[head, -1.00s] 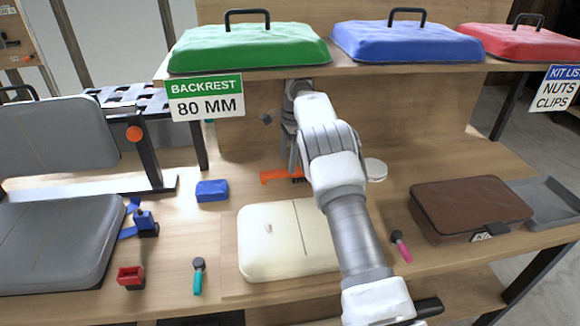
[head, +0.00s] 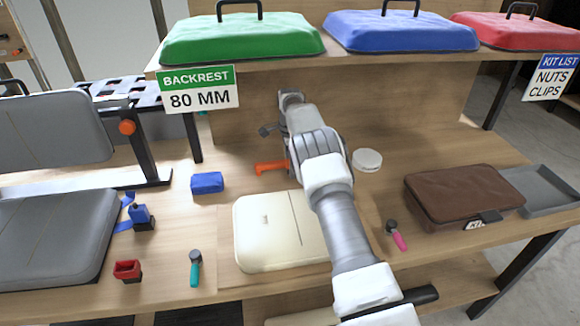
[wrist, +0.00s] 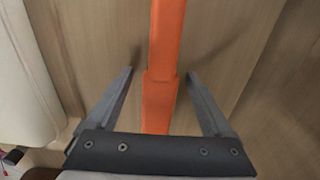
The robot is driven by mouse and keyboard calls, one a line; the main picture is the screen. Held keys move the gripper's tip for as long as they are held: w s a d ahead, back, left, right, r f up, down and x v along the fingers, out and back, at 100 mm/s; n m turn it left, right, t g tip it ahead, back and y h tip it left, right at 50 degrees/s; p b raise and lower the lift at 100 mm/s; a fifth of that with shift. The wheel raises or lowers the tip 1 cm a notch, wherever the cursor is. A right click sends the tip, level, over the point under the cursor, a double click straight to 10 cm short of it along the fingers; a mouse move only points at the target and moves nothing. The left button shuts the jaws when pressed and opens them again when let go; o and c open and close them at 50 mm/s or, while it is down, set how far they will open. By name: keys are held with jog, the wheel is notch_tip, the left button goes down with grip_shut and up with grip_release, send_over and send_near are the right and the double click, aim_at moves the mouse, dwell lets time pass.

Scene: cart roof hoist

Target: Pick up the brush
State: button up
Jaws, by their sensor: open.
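The brush (head: 271,168) lies on the wooden worktop behind the cream pad. Its orange handle shows in the head view, and its other end is hidden behind my arm. In the wrist view, the orange handle (wrist: 166,35) runs up the middle of the picture. My gripper (wrist: 160,73) is open, with one grey finger on each side of the handle and a gap on both sides. In the head view my arm hides most of the gripper. I cannot tell exactly how high the fingertips are above the worktop.
The cream pad (head: 265,240) lies in front of the brush. A blue block (head: 207,183) is to its left and a white round disc (head: 367,160) to its right. A shelf with green (head: 240,38), blue (head: 400,32) and red (head: 515,32) pads overhangs behind.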

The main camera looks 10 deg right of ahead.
jog(key=shift+c, duration=0.3)
grip_shut()
jog(key=shift+r, duration=0.55)
jog(key=r, duration=0.4)
jog(key=r+p, duration=0.1)
jog(key=r, duration=0.1)
jog(key=shift+d+r, duration=0.1)
jog(key=shift+d, duration=0.25)
jog(key=s+d+p, duration=0.1)
jog(key=s+d, duration=0.1)
jog(key=d, duration=1.5)
jog(key=shift+p, duration=0.35)
jog(key=shift+d, duration=0.1)
